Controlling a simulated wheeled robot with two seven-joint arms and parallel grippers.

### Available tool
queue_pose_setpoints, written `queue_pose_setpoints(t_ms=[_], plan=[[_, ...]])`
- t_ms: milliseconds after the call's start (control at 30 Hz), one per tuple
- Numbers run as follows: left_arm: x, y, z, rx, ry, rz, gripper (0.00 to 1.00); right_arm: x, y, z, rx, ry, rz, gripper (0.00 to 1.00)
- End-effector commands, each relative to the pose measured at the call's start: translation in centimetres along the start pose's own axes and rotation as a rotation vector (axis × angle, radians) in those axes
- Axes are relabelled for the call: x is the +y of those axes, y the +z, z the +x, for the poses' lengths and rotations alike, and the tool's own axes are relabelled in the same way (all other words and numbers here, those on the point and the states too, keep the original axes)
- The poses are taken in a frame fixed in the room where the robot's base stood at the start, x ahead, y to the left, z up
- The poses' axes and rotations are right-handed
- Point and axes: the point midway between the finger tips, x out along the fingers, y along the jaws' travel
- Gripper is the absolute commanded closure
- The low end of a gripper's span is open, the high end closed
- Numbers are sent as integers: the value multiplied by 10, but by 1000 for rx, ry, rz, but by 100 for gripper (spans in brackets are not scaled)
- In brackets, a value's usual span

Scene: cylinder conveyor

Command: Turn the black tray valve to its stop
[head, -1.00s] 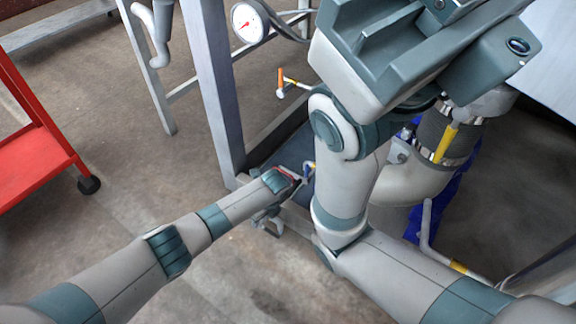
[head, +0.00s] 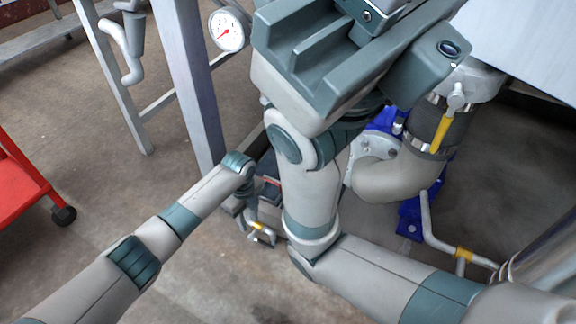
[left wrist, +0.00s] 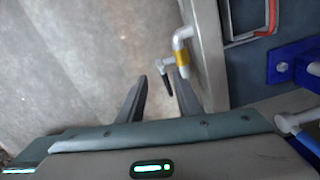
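The black tray valve handle (left wrist: 167,87) is a short dark lever on a pale bent pipe with a yellow band (left wrist: 181,58), at the tray's edge in the left wrist view. My left gripper (left wrist: 163,93) is open. Its two dark fingers point toward the lever, whose tip shows in the gap between them; I cannot tell if they touch. In the head view the left gripper (head: 251,213) hangs small beside the yellow-banded pipe (head: 259,228), and its fingers are hard to make out.
A grey tray (left wrist: 245,65) with a red-edged handle (left wrist: 271,18) and a blue bracket (left wrist: 290,62) lie right of the valve. A gauge (head: 227,31) hangs on the frame (head: 188,85). A red cart (head: 22,190) stands left. Floor left of the valve is clear.

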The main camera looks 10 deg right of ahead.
Motion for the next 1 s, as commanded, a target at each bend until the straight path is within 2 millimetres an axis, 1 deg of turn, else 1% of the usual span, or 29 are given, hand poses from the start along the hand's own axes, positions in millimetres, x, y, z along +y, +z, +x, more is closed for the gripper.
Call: queue_pose_setpoints(t_ms=[33, 700, 733, 767, 800, 1000], plan=[[0, 1, -14, -1, -1, 1, 68, 2, 4, 8, 0, 0, 0, 75], [0, 1, -123, -2, -1, 0, 68, 10, 25, 52, 0, 0, 0, 75], [-2, -1, -122, 0, -11, -3, 68, 10, 24, 50, 0, 0, 0, 75], [-6, -5, -118, 3, -36, -13, 68, 10, 23, 48, 0, 0, 0, 75], [-13, -9, -118, 4, -68, -25, 68, 10, 23, 48, 0, 0, 0, 75], [-42, -26, -123, 20, -222, -84, 68, 9, 23, 47, 0, 0, 0, 75]])
